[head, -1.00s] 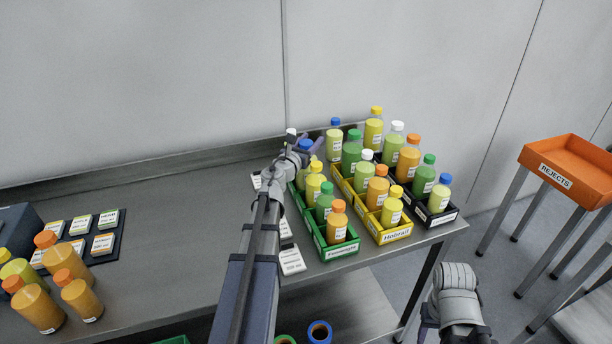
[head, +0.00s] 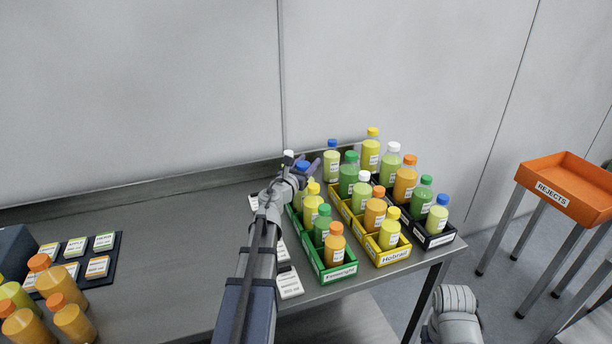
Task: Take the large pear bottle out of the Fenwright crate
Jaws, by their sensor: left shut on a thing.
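The green Fenwright crate (head: 340,273) stands on the bench as the leftmost of the crates. It holds an orange-capped bottle (head: 334,250) in front, then a green-capped one (head: 321,228) and a yellow-capped one (head: 312,205). At its far end a blue-capped bottle (head: 303,167) shows mostly as a cap. My left gripper (head: 306,168) is shut at that blue-capped bottle; its wrist hides the bottle's body and most of the contact. I cannot tell whether the bottle is clear of the crate floor. Part of my right arm shows at the bottom right; its jaws are not visible.
A yellow Hobrad crate (head: 394,256) and a black crate (head: 440,240), both with bottles, stand close on the right. White label cards (head: 289,284) lie left of the green crate. Loose orange bottles (head: 75,321) stand at the left. An orange REJECTS tray (head: 548,193) stands far right.

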